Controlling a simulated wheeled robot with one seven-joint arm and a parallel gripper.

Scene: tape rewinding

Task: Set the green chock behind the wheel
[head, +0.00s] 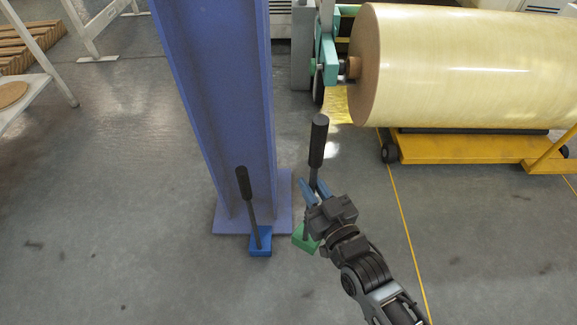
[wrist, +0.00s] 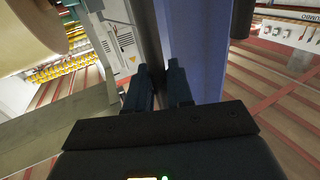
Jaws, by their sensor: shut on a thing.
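The green chock (head: 305,239) hangs at the low end of a dark handle (head: 318,140) with a thick black grip. My gripper (head: 314,190) is shut on the handle's shaft, between the grip and the chock. My wrist partly hides the chock. I cannot tell whether it touches the floor. In the wrist view the two dark fingers (wrist: 158,88) stand on either side of a dark upright shaft. A small dark wheel (head: 390,152) shows under the yellow trolley (head: 450,147); another dark wheel (head: 318,88) is below the green stand, farther back.
A blue steel column (head: 220,100) stands left of my gripper, its base plate close to the chock. A blue chock (head: 259,243) with a black handle sits at its foot. A large pale roll (head: 460,65) lies above the trolley. Open floor lies between column and trolley.

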